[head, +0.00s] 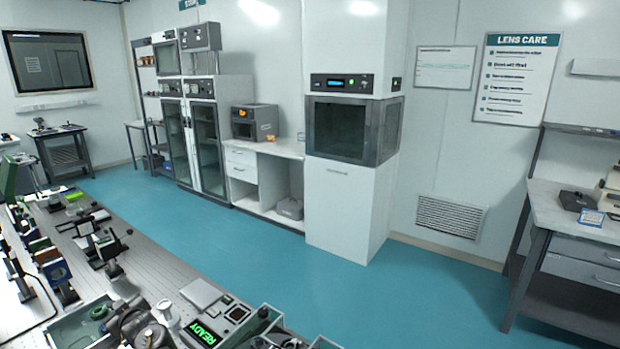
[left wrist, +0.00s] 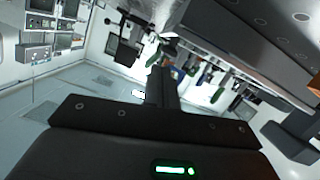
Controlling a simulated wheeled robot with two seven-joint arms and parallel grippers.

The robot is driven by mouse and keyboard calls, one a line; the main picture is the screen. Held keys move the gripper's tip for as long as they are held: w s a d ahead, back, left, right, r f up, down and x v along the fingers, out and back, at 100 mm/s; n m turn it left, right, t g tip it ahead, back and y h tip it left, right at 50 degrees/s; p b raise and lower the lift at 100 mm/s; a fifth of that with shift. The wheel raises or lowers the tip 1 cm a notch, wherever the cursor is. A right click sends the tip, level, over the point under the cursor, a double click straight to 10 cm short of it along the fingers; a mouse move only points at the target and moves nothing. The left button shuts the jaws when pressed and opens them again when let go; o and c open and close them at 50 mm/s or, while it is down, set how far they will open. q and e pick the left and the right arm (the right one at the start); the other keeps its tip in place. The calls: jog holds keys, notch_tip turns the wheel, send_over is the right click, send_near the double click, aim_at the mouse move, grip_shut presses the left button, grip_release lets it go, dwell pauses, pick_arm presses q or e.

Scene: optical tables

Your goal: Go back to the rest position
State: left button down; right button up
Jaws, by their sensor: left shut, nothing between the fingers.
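My left gripper (left wrist: 163,72) shows in the left wrist view as a dark bar with its fingers together in the middle. It is shut and holds nothing. The room appears upside down in that view. I cannot make out either gripper in the head view. My right gripper is in neither view.
In the head view an optical table (head: 165,277) with several mounted optics fills the lower left. A green-lit READY display (head: 203,333) is at its front. A white cabinet (head: 343,205) with a glass-fronted box stands ahead. A side bench (head: 560,210) is at right. The blue floor (head: 420,300) between is clear.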

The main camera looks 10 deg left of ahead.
pick_arm(q)
jog(key=b+x, duration=0.1)
jog(key=x, duration=0.1)
jog(key=shift+w+a+f+b, duration=0.2)
jog(key=shift+a+f+b, duration=0.05)
jog(key=shift+f+b, duration=0.15)
jog(key=shift+w+a+r+b, duration=0.15)
jog(key=shift+w+a+b, duration=0.1)
jog(key=shift+a+b, duration=0.45)
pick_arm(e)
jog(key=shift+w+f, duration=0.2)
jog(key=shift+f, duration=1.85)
pick_arm(q)
jog(key=shift+a, duration=0.1)
